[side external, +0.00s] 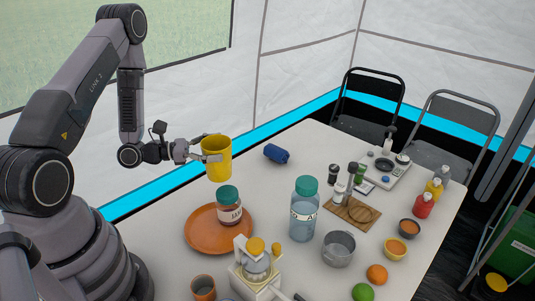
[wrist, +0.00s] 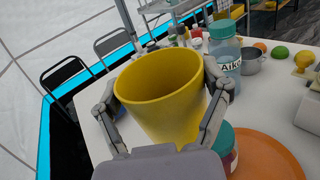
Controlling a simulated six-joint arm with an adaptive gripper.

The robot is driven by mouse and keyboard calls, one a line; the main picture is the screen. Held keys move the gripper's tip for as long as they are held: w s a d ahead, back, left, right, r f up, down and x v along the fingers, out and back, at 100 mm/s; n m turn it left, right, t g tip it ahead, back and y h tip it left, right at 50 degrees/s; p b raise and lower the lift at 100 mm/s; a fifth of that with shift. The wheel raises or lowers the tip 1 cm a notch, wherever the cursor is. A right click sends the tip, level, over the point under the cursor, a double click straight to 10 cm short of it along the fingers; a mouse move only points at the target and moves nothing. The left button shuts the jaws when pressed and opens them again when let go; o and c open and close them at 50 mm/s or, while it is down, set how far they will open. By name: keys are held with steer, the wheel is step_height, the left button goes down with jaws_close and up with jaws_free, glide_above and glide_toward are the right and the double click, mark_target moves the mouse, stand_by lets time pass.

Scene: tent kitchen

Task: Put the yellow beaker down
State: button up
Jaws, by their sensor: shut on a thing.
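The yellow beaker (side external: 217,160) is held by my gripper (side external: 214,158) above the left part of the white table (side external: 265,185). In the wrist view the yellow beaker (wrist: 163,98) stands between the two fingers of my gripper (wrist: 165,110), mouth toward the camera, and it looks empty. The fingers press on its sides. In the side view it is roughly upright and appears raised, behind a jar with a teal lid (side external: 229,205). The exact gap between its base and the table cannot be told.
The jar stands on an orange plate (side external: 196,240). A blue rolled item (side external: 277,154) lies behind, and a water bottle (side external: 304,208) stands right of the plate. Bowls, fruit and a metal pot (side external: 338,249) crowd the front right. The table around the blue item looks fairly clear.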

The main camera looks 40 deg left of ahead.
steer(key=w+a+x, duration=0.1)
steer(key=a+x, duration=0.1)
steer(key=x, duration=1.3)
steer(key=shift+g+h, duration=0.3)
steer(key=shift+h, duration=0.1)
steer(key=shift+w+d+f, duration=0.25)
steer(key=shift+w+f, duration=1.8)
steer(key=shift+w, duration=0.25)
steer(key=shift+w+d+f, duration=0.25)
steer(key=shift+w+f, duration=1.8)
steer(key=shift+w, duration=0.2)
steer(key=shift+w+d+f, duration=0.25)
steer(key=shift+w+f, duration=1.85)
steer(key=shift+w, duration=0.2)
steer(key=o, duration=1.1)
steer(key=shift+f, duration=0.15)
